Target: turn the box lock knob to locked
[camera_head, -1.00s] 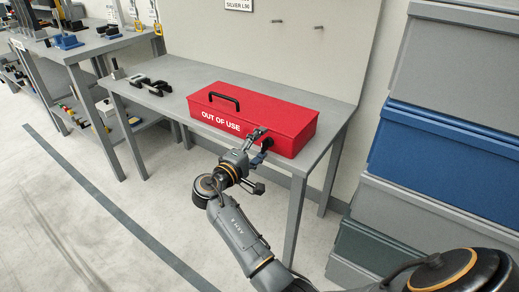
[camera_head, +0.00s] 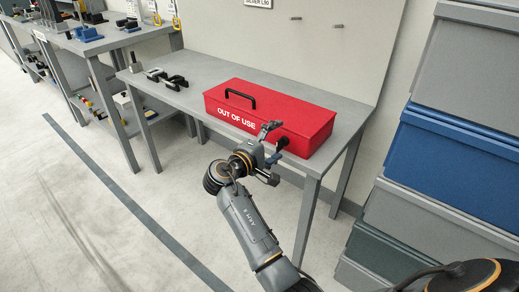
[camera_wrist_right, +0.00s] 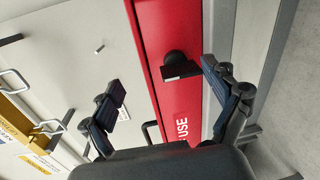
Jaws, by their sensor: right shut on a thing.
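The red box (camera_head: 300,125), marked "OUT OF USE", lies closed on the grey table. Its black lock knob (camera_head: 282,143) sits on the front face near the right end. In the right wrist view the knob (camera_wrist_right: 180,66) shows a round base and a flat grip bar. My right gripper (camera_head: 272,144) is at the knob, shut on it, with its fingers on either side. In the wrist view its fingers (camera_wrist_right: 163,85) look spread, one close beside the grip bar; the exact contact is unclear. My left gripper is out of view.
Black clamps (camera_head: 168,78) lie on the grey table (camera_head: 178,97) left of the box. Stacked grey and blue crates (camera_head: 450,160) stand at the right. A wall panel (camera_head: 300,45) rises behind. The floor in front is open.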

